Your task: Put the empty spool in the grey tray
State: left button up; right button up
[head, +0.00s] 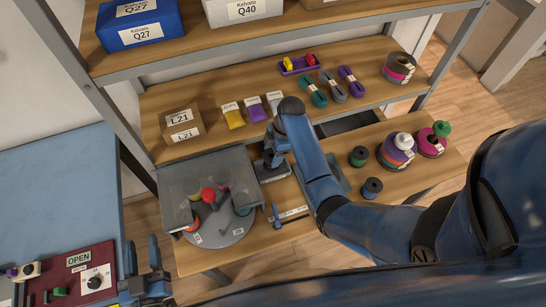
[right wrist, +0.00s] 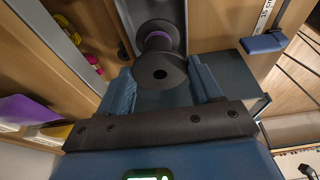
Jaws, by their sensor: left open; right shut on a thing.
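My right gripper (head: 272,158) is above the wooden worktop, just right of the braiding machine. In the right wrist view, its fingers (right wrist: 163,88) are shut on a dark spool (right wrist: 162,72) with a narrow purple band at its middle. The spool is nearly bare, and I cannot make it out in the head view. A dark grey tray (head: 350,123) lies at the back of the worktop, partly hidden by my right arm. My left gripper (head: 143,268) is open and empty at lower left, by the maroon control panel.
The braiding machine (head: 222,232) with its round plate and clear guards stands left of my right gripper. Cord hanks (head: 333,87), colored packets (head: 254,109) and a carton (head: 182,124) line the shelf behind.

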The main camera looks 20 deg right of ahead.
notch_tip(320, 180, down, 3)
jog(key=shift+f, duration=0.25)
jog(key=shift+f, duration=0.1)
jog(key=o, duration=0.6)
jog(key=shift+f, duration=0.1)
jog(key=o, duration=0.4)
jog(key=shift+o, duration=0.2)
jog(key=shift+r, duration=0.2)
